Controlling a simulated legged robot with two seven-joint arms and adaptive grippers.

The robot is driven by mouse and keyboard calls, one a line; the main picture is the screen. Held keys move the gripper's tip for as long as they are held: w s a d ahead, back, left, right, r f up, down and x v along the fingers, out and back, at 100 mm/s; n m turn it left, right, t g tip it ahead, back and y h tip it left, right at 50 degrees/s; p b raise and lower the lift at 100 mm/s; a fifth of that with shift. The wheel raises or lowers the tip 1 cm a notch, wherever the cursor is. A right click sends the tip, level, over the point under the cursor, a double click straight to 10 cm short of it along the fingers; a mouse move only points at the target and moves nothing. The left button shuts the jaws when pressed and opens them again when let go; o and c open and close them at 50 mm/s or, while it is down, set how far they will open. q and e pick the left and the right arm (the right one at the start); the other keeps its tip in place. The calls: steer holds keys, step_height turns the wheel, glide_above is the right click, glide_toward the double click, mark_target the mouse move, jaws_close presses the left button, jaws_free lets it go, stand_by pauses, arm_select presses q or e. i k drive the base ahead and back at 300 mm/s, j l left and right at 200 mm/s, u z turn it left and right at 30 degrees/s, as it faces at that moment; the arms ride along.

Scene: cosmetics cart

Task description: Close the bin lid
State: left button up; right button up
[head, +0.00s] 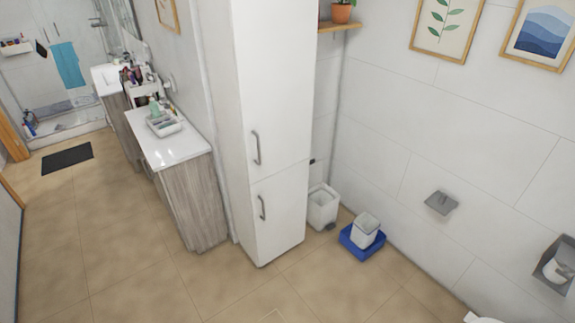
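A white bin (322,208) stands on the floor in the corner, just right of the tall white cabinet. A dark pedal-like part shows at its lower front. It is small in the picture, and I cannot tell how its lid stands. A second, smaller white container (365,230) stands in a blue tray (350,247) to the right of the bin. I cannot tell whether it has a lid. Neither of my grippers shows in the head view.
The tall white cabinet (275,130) stands close beside the bin on the left. A wood-fronted vanity (185,195) is further left. A grey paper holder (441,203) is on the right wall. The tiled floor (330,285) in front is clear.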

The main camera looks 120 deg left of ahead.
mark_target(315, 177)
steer(key=u, duration=3.85)
steer(key=i+z, duration=0.3)
steer(key=i, duration=0.8)
